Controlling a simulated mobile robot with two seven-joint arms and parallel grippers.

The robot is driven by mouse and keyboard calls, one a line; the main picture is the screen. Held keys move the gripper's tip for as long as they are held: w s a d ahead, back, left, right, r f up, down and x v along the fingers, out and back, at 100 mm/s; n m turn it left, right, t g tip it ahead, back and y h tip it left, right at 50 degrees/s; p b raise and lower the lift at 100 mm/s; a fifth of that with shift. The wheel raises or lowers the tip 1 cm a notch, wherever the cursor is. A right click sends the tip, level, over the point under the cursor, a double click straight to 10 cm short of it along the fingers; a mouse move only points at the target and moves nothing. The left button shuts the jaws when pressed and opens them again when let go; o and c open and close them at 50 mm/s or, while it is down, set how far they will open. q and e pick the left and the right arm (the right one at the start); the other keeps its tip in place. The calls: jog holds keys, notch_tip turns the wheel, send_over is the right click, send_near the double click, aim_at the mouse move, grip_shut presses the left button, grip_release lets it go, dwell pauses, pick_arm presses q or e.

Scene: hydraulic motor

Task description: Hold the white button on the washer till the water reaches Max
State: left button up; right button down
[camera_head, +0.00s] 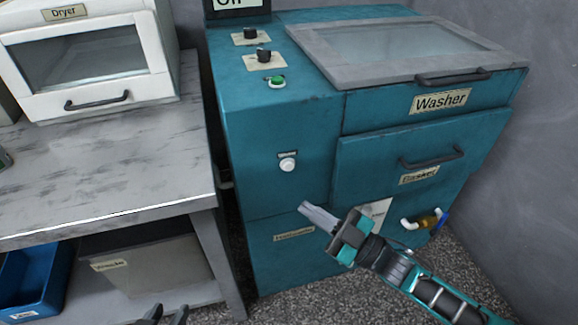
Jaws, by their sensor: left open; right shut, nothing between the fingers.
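The teal washer (268,130) stands in the middle of the head view. Its round white button (288,164) is on the front panel, under a small label. My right gripper (306,208) is shut and empty; its tips are below and slightly right of the button, apart from it in the picture. My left gripper (167,315) shows only as dark fingertips at the bottom edge, open, well below and left of the button. A white plate (378,212) on the washer's lower front is partly hidden behind my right gripper. I see no readable Max mark or water level.
The washer has black knobs, a green button (277,82), a screen reading "Off" (238,3), a glass lid and a Basket drawer (390,165). A pipe with a blue handle (443,218) juts out at right. A grey table (110,170) with a white Dryer (90,60) stands left.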

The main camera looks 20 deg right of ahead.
aim_at(288, 166)
jog(key=w+b, duration=0.4)
jog(key=w, duration=0.4)
jog(key=shift+w+a, duration=0.15)
jog(key=shift+w, duration=0.2)
dwell(0.7)
jog(key=shift+w, duration=0.1)
dwell(1.0)
jog(key=shift+w+b, duration=0.3)
jog(key=shift+w, duration=0.4)
dwell(4.3)
